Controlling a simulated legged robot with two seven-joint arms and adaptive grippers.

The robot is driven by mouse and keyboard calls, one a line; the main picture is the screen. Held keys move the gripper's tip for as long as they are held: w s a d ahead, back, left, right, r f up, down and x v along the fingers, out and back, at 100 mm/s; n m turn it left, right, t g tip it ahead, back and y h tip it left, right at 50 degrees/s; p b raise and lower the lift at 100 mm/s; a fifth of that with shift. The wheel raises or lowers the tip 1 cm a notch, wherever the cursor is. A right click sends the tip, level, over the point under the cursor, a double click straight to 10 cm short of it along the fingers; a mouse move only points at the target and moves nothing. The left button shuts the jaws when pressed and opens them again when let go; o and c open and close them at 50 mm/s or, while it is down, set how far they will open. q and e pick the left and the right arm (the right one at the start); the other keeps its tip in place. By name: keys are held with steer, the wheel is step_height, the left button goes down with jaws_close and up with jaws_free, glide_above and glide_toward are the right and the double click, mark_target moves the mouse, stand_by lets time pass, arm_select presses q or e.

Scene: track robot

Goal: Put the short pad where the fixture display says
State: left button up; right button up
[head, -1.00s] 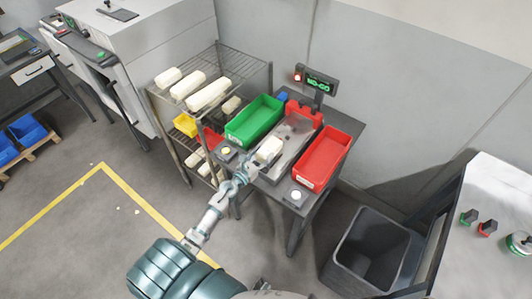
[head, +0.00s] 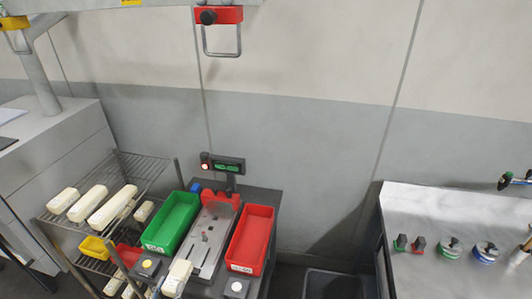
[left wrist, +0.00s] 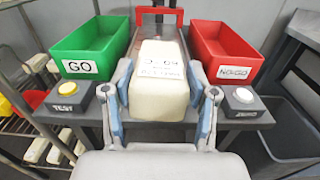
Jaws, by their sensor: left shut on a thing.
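The short pad (left wrist: 160,58), a cream block with dark writing on its face, is between the fingers of my left gripper (left wrist: 161,92) in the left wrist view. The gripper is shut on it. In the head view the pad (head: 177,277) is at the front end of the grey fixture (head: 206,243); whether it touches the fixture is unclear. The fixture display (head: 228,165) has green text too small to read surely now, and a red lamp (head: 205,166) is lit. The green GO bin (left wrist: 90,47) is left, the red NO-GO bin (left wrist: 225,50) right; both look empty. My right gripper is out of view.
The yellow TEST button (left wrist: 64,106) and white ZERO button (left wrist: 243,95) flank the pad. A wire rack (head: 150,172) with several pads stands left. A dark bin (head: 335,284) is on the floor right, near a bench (head: 430,215).

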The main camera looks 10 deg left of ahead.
arm_select(q)
steer(key=w+d+r, duration=0.2)
steer(key=w+d, duration=0.1)
steer(key=d, duration=0.5)
steer(key=w+d+r+y, duration=0.1)
steer(key=w+d+r, duration=0.1)
steer(key=d, duration=0.7)
steer(key=shift+w+d+r+n, duration=0.15)
steer(key=shift+w+r+n, duration=0.05)
steer(key=shift+w+n, duration=0.2)
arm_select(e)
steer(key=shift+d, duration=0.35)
